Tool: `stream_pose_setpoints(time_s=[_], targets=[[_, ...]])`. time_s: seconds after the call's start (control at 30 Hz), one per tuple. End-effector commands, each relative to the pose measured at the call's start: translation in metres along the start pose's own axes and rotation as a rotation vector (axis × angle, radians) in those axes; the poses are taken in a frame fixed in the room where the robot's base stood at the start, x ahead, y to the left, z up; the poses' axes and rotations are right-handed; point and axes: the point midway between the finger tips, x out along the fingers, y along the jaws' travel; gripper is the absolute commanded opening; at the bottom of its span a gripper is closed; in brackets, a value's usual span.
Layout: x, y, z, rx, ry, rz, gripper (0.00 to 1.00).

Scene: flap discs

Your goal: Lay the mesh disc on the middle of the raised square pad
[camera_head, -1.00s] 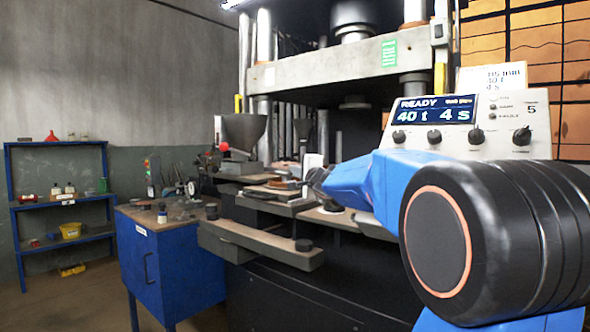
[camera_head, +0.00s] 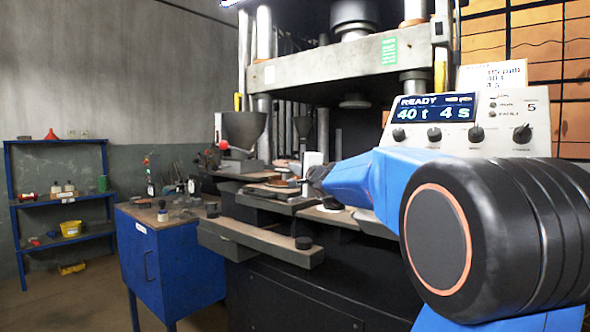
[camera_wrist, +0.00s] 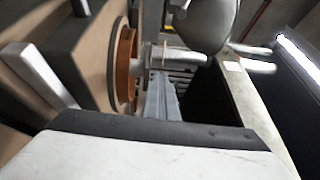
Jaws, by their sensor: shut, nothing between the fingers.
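My gripper (camera_head: 316,180) shows small in the head view as a dark tip at the end of my blue arm, just right of the press's work area. In the wrist view my gripper (camera_wrist: 163,100) has its narrow grey fingers together, with nothing seen between them. A reddish-brown disc (camera_head: 284,182) lies on a stack on the press's front ledge; a round orange-brown rim (camera_wrist: 127,70) shows left of the fingers, apart from them. A flat tan-topped square block (camera_wrist: 85,60) lies behind that rim. I cannot tell the mesh disc or the raised square pad for certain.
A grey hopper (camera_head: 243,130) stands left of the work area. A blue cabinet (camera_head: 165,265) with small items stands at left. The control panel (camera_head: 470,125) is at right.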

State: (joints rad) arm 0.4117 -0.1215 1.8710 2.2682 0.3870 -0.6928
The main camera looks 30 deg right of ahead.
Motion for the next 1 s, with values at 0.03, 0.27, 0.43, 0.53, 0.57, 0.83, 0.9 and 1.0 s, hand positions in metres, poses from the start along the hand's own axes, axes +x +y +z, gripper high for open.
stream_pose_setpoints(time_s=[0.03,0.27,0.43,0.53,0.57,0.83,0.9,1.0], targets=[[0.0,0.0004,0.0,0.0,0.0,0.0,0.0],[-0.0001,0.0026,-0.0001,0.0,0.0,0.0,0.0],[-0.0003,0.0042,-0.0001,0.0,0.0,0.0,0.0],[-0.0003,0.0051,-0.0001,0.0,0.0,0.0,0.0],[-0.0003,0.0054,-0.0001,0.0,0.0,0.0,0.0],[-0.0005,0.0078,-0.0002,0.0,0.0,0.001,0.04],[-0.0005,0.0082,-0.0002,0.0,0.0,0.001,0.2],[-0.0004,0.0096,-0.0003,0.0,0.001,0.003,0.21]])
